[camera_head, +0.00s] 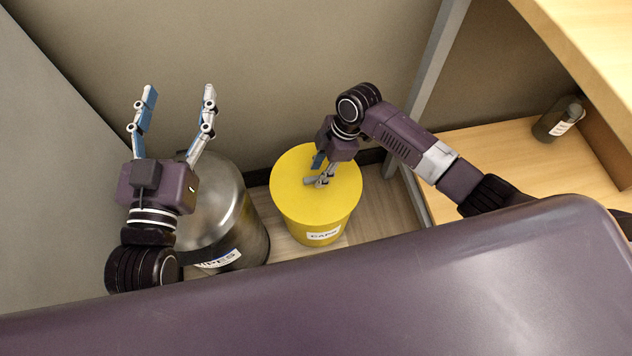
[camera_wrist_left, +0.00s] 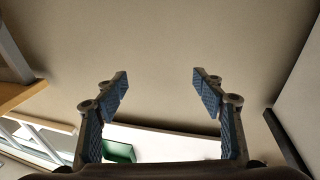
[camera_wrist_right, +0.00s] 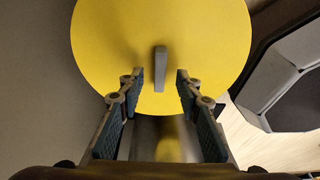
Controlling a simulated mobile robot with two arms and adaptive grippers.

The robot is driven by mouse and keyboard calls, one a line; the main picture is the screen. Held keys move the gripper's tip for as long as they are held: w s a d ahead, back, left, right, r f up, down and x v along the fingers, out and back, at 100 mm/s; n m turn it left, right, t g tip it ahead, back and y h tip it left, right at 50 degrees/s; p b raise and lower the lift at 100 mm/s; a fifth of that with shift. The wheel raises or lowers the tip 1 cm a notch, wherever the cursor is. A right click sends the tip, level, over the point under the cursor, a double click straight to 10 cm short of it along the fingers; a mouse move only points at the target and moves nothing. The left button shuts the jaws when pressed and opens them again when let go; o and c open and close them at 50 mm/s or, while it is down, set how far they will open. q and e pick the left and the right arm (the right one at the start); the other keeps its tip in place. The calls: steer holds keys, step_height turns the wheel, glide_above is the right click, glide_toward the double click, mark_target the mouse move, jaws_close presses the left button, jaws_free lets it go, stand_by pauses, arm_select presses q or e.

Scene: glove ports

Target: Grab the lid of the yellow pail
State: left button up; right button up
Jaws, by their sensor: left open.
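The yellow pail (camera_head: 317,222) stands upright on the floor, with a label reading "CAPS". Its round yellow lid (camera_head: 345,185) is on top, and it fills the upper part of the right wrist view (camera_wrist_right: 110,40). The lid's grey bar handle (camera_wrist_right: 160,62) stands up near its middle. My right gripper (camera_wrist_right: 160,76) is open over the lid. In the right wrist view, the handle appears between its fingertips, with a gap on each side; I cannot tell how deep it sits. My left gripper (camera_head: 179,92) is open and empty, pointing up above the metal bin; its fingers also show in the left wrist view (camera_wrist_left: 160,75).
A metal bin (camera_head: 245,225) labelled "WIPES" stands left of the pail. A grey post (camera_head: 428,70) rises to the right of the pail. Wooden shelves (camera_head: 480,150) are at the right, with a dark bottle (camera_head: 558,120) on one. A wall (camera_head: 270,60) is behind.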

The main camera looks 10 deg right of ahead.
steer(key=shift+b+x, duration=0.3)
steer(key=shift+x, duration=0.65)
arm_select(q)
steer(key=r, duration=0.1)
steer(key=r+t, duration=0.2)
steer(key=r, duration=0.1)
steer(key=shift+s+d+r+h, duration=0.1)
steer(key=shift+s+d+h, duration=0.05)
steer(key=shift+s+h, duration=0.2)
arm_select(e)
steer(key=shift+c, duration=0.3)
jaws_close()
